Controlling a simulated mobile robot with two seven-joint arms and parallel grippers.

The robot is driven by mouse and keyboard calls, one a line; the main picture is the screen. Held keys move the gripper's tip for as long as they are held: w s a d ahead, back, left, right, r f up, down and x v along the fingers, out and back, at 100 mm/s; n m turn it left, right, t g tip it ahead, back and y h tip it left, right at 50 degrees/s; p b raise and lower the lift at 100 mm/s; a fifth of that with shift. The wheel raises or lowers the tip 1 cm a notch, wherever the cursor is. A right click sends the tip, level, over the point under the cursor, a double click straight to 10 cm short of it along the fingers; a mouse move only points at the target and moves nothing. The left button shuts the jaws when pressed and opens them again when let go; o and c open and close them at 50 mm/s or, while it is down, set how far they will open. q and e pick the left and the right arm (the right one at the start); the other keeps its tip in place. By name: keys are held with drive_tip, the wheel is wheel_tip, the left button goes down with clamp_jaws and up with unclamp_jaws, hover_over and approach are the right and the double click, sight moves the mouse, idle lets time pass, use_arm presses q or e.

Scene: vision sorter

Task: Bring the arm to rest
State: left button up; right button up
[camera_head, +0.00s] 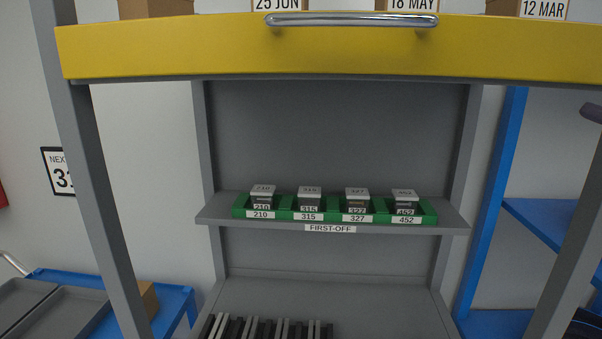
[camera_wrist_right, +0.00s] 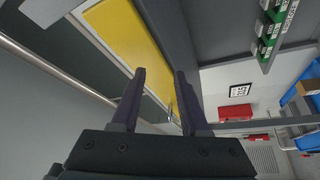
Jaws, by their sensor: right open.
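My right gripper (camera_wrist_right: 160,72) shows in the right wrist view. Its two dark fingers are apart with nothing between them. Beyond the fingers are a grey post and a yellow panel (camera_wrist_right: 128,32), and the gripper appears clear of both. A dark rounded piece at the right edge of the head view may be part of my right arm; I cannot tell. My left gripper is in neither view.
A yellow beam (camera_head: 200,48) with a metal handle (camera_head: 350,19) spans the top. Below, a grey shelf (camera_head: 450,217) bears green bins (camera_head: 285,214) labelled 210, 315, 327 and 452, each holding an item. A blue cart (camera_head: 172,298) stands left, blue shelving (camera_head: 490,210) right.

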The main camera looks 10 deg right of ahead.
drive_tip(key=s+a+f+m+g+h, duration=0.1)
drive_tip(key=s+f+m+g+h, duration=0.1)
drive_tip(key=f+m+g+h, duration=0.5)
drive_tip(key=s+a+f+m+g, duration=0.1)
drive_tip(key=s+f+m, duration=0.3)
drive_tip(key=f, duration=0.7)
drive_tip(key=s+a+f+m+g+y, duration=0.1)
drive_tip(key=s+a+f+m+g, duration=0.1)
drive_tip(key=s+a+f+g, duration=0.4)
drive_tip(key=s+a+f+g+y, duration=0.2)
drive_tip(key=s+a, duration=0.3)
drive_tip(key=a, duration=0.2)
wheel_tip(320, 180, up, 13)
drive_tip(key=p, duration=1.3)
drive_tip(key=shift+s+g, duration=0.3)
